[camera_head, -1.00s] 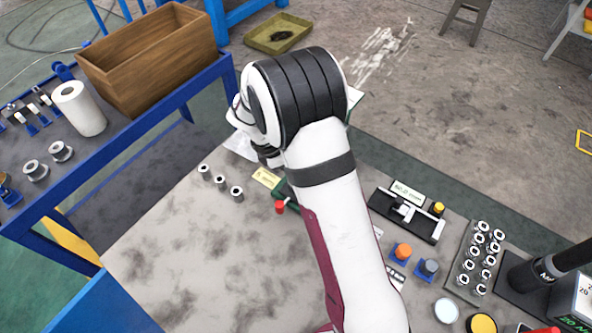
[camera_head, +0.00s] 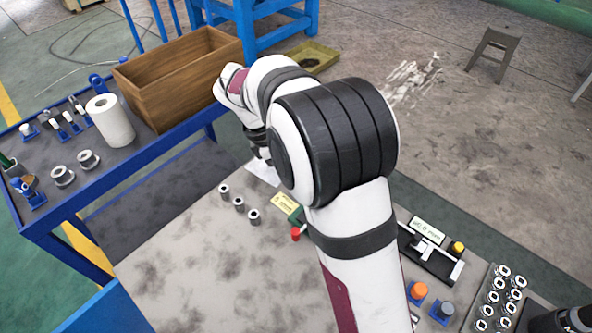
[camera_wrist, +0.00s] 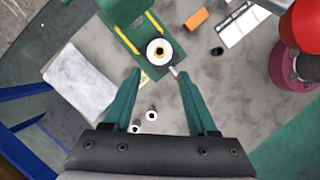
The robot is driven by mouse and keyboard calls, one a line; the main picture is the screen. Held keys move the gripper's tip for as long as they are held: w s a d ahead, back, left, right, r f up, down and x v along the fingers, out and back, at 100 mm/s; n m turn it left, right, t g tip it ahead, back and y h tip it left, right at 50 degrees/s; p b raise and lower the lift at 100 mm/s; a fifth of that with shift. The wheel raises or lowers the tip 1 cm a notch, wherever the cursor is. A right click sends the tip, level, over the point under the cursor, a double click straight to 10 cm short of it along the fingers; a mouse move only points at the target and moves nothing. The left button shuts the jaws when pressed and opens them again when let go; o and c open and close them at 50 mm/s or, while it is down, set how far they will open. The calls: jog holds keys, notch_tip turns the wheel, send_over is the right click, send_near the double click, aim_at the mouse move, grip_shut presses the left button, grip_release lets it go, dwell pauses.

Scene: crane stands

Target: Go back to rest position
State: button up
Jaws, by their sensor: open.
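In the wrist view my gripper (camera_wrist: 158,72) is open, its two green fingers apart with nothing held between them. It is above the worktable (camera_wrist: 235,85). A green fixture (camera_wrist: 125,40) with a white ring-shaped part (camera_wrist: 160,51) lies beyond the fingertips. In the head view my arm reaches up from the bottom and bends left over the table's far edge.
Several metal cylinders (camera_head: 239,205) stand on the table (camera_head: 200,270). At left, a blue bench (camera_head: 150,150) holds a wooden box (camera_head: 180,75) and a white roll (camera_head: 110,120). A rack of metal parts (camera_head: 497,300) is at lower right. The table's left-centre is clear.

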jog(key=shift+r, duration=0.15)
jog(key=s+r+m+y, duration=0.4)
jog(key=s+r+m, duration=0.2)
jog(key=r+m, duration=0.5)
jog(key=s+d+f+m+y, duration=0.1)
jog(key=s+d+f+m, duration=0.1)
jog(key=s+m, duration=0.4)
jog(key=s+d+f+m+y, duration=0.1)
jog(key=s+f+m, duration=0.4)
jog(key=s, duration=1)
jog(key=shift+s+d+m, duration=0.25)
jog(key=shift+d+m, duration=0.15)
jog(key=shift+m, duration=0.4)
